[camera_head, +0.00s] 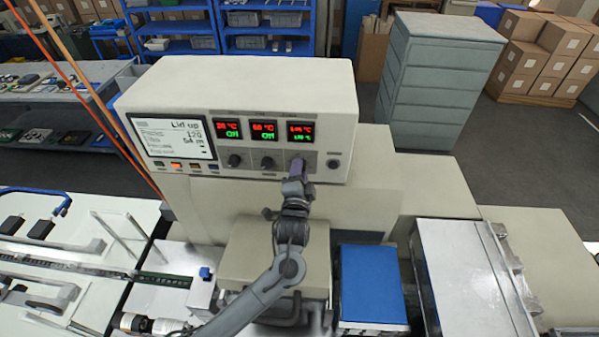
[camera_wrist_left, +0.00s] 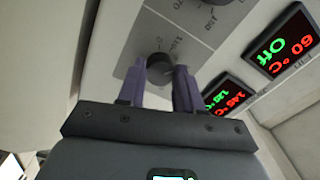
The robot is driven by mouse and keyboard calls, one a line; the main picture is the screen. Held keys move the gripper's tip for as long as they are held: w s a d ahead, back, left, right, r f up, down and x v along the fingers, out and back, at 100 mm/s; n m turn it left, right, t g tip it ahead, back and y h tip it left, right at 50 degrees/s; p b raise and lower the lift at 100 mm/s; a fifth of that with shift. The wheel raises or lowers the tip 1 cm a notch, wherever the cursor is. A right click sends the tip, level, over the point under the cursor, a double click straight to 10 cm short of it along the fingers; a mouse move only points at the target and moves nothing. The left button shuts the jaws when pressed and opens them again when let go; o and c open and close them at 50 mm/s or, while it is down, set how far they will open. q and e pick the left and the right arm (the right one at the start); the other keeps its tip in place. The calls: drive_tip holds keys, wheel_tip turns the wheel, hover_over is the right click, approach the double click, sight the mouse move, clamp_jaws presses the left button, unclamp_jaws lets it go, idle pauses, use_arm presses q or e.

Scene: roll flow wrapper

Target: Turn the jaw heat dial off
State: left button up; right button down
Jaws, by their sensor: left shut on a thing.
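The control box (camera_head: 250,85) carries three small displays with a dial under each. My left gripper (camera_head: 298,164) reaches up to the rightmost of these dials, below the right display (camera_head: 300,131), and hides it in the head view. In the left wrist view that dark round dial (camera_wrist_left: 159,68) sits between the two purple fingers of my left gripper (camera_wrist_left: 160,78), which are shut on it. The right display shows a red temperature and a green number, where the other two show green "Off". My right gripper is in neither view.
The left dial (camera_head: 234,160) and middle dial (camera_head: 267,162) are close to the left of my gripper. A separate dark knob (camera_head: 333,164) is to its right. A screen (camera_head: 172,136) fills the panel's left end. A blue-topped block (camera_head: 370,285) stands below right.

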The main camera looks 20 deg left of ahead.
use_arm(q)
drive_tip(key=n+b, duration=0.1)
drive_tip(key=n, duration=0.5)
drive_tip(key=shift+f+n, duration=0.1)
drive_tip(key=shift+n, duration=0.2)
drive_tip(key=n+b, duration=0.2)
drive_tip(key=n, duration=0.4)
idle(0.4)
drive_tip(key=o, duration=1)
